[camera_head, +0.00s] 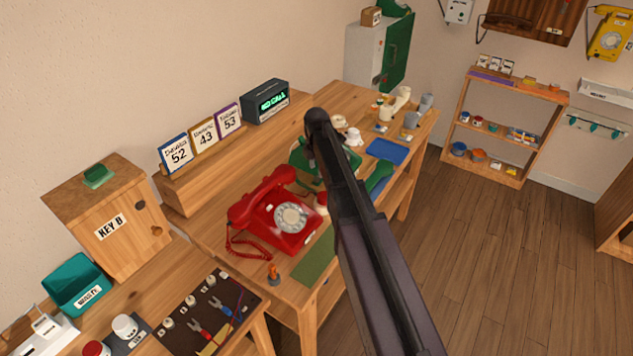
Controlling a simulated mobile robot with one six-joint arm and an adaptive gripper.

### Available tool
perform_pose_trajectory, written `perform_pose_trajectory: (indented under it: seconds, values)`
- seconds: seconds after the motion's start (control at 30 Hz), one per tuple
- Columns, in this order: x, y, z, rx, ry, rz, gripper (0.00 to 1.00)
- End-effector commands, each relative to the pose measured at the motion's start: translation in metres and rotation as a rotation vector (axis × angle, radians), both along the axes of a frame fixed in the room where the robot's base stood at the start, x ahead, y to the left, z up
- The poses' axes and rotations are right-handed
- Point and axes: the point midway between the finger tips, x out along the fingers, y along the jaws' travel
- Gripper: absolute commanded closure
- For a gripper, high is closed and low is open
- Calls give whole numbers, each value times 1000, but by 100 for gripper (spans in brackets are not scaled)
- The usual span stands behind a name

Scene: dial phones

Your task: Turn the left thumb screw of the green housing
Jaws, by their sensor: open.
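The green housing (301,160) sits on the wooden bench, just right of and behind the red dial phone. My dark arm crosses in front of it and hides much of it. Its thumb screws cannot be made out. A green handset (380,176) lies on the bench to the right of my arm, apart from the housing. My arm reaches up from the bottom edge and its rounded joint shows above the housing. My gripper's fingers do not show in this view.
The red dial phone (282,214) stands left of my arm. A green mat (314,257) and an orange-handled tool (273,274) lie in front. A blue tray (386,149) and several cups are at the bench's far end. Open floor (480,260) lies to the right.

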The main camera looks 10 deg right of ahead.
Motion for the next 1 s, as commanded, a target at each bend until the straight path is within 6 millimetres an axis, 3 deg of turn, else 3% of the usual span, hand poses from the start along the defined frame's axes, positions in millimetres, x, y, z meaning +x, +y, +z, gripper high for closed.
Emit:
perform_pose_trajectory:
  seconds: [0.4, 0.93, 0.97, 1.0]
  values:
    - [0, 0, -31, 0, 0, 0, 35]
    - [0, 0, -35, 0, 0, 0, 35]
    - [0, 0, -35, 0, 0, 0, 38]
    - [0, 0, -35, 0, 0, 0, 50]
